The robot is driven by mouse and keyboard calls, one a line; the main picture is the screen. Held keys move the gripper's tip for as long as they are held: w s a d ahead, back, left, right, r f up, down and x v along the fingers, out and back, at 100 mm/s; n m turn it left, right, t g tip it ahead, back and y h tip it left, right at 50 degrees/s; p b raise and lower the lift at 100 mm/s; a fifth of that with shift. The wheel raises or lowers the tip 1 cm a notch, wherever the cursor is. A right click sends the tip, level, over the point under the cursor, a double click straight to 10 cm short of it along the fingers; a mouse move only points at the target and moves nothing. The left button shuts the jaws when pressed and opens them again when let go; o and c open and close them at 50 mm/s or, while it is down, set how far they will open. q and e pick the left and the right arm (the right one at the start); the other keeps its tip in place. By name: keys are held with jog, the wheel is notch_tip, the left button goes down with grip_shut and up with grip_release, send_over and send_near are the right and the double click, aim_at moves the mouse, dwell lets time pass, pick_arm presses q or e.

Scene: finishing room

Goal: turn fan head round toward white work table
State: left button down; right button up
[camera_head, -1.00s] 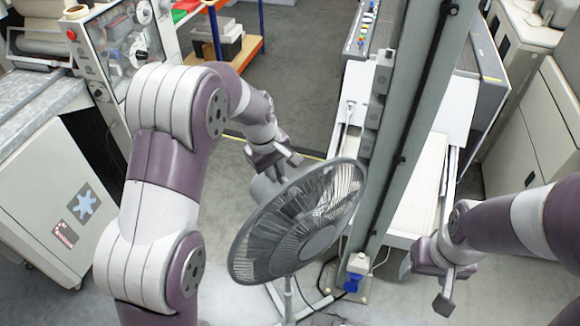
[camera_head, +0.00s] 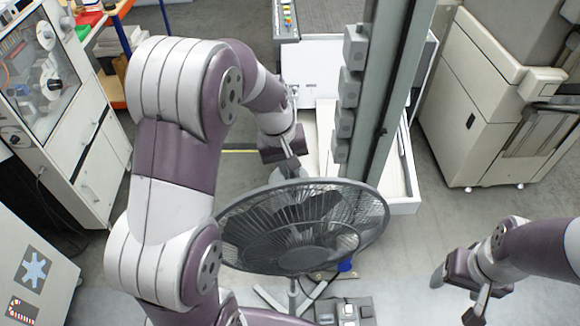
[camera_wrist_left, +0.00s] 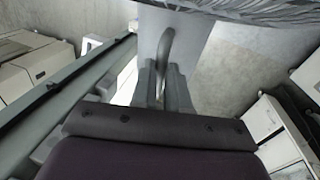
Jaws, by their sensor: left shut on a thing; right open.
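The grey fan head (camera_head: 300,228) stands on a thin stand, its round grille turned toward the front of the head view. My left gripper (camera_head: 288,165) is behind the grille, at the fan's back. In the left wrist view, my left gripper (camera_wrist_left: 164,88) is shut on a curved grey handle (camera_wrist_left: 166,48), and the grille edge (camera_wrist_left: 250,8) crosses the top. The motor housing is mostly hidden in the head view. A white table-like surface (camera_head: 404,207) lies behind the column; I cannot tell if it is the work table. My right gripper (camera_head: 457,294) is open and empty at lower right.
A grey-green column (camera_head: 385,105) rises just behind the fan on the right. A control box (camera_head: 345,312) is near the fan's foot. Cabinets stand left (camera_head: 85,150) and right (camera_head: 480,105). Open floor (camera_head: 440,230) lies between the fan and my right gripper.

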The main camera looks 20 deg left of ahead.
pick_arm(q)
jog(key=shift+w+d+m, duration=0.1)
jog(key=shift+m, duration=0.4)
jog(key=c, duration=1.3)
grip_release()
jog(key=shift+o, duration=0.9)
jog(key=shift+w, duration=0.15)
jog(key=p+v, duration=0.5)
jog(key=v, duration=0.7)
jog(key=shift+r, duration=0.3)
jog(key=shift+w, duration=0.15)
